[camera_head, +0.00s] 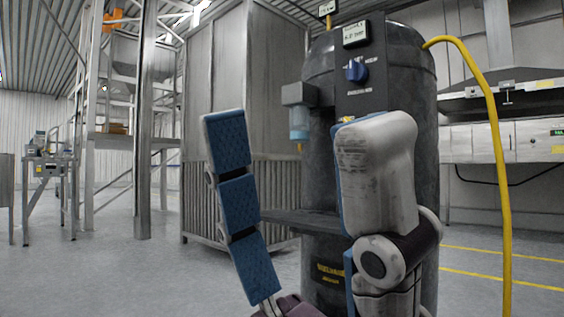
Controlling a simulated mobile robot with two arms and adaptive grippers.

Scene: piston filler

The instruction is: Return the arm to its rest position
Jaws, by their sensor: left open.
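My left gripper (300,128) fills the lower middle of the head view, its fingers pointing up. It is open and empty, with a wide gap between the blue-padded finger on the left and the grey finger on the right. Behind it stands a dark cylindrical machine (410,85) with a black panel, a blue knob (357,71) and a small display (356,34). The right finger hides part of the machine's front. I cannot tell the distance between gripper and machine, and I see no contact. My right gripper is not in view.
A dark shelf (285,222) juts left from the machine. A yellow hose (497,150) hangs down on its right. A tall grey cabinet (230,70) stands behind. A metal frame (145,120) and a small table (50,160) are at left. Floor at lower left is clear.

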